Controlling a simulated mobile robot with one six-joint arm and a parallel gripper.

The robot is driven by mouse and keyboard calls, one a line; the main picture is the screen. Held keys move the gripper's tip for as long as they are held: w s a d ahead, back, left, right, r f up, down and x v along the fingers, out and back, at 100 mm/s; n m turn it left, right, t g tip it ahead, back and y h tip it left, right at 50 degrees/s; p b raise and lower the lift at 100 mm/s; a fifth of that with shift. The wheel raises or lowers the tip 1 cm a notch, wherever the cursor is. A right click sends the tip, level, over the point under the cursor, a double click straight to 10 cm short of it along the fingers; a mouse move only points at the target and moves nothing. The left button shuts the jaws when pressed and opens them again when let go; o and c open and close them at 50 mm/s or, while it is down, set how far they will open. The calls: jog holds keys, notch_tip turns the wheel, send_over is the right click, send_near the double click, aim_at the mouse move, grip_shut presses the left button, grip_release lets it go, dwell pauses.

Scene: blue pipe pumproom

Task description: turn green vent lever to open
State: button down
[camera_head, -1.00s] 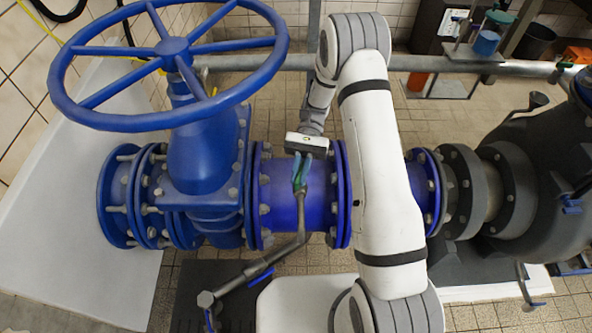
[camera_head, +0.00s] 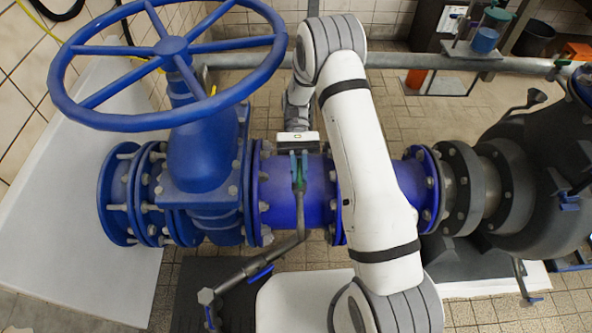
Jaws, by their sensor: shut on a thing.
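The green vent lever (camera_head: 299,185) sits at the top of a thin grey pipe, in front of the blue main pipe. My gripper (camera_head: 299,167) comes down from above and is shut on the lever. Its fingers cover part of the lever, and the rest looks small and dark green. The grey vent pipe (camera_head: 300,220) runs down from the lever, then bends to the lower left.
A large blue handwheel (camera_head: 172,46) on a blue valve body stands close on the left. A blue lever (camera_head: 260,275) is on the lower part of the thin pipe. Blue flanges (camera_head: 258,200) flank the pipe section. A grey rail (camera_head: 470,64) crosses behind.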

aim_at(299, 167)
jog(key=c, duration=1.5)
grip_release()
jog(key=shift+w, duration=0.1)
jog(key=v, duration=0.6)
jog(key=shift+w, duration=0.3)
jog(key=shift+w+r, duration=0.2)
jog(key=shift+w, duration=0.35)
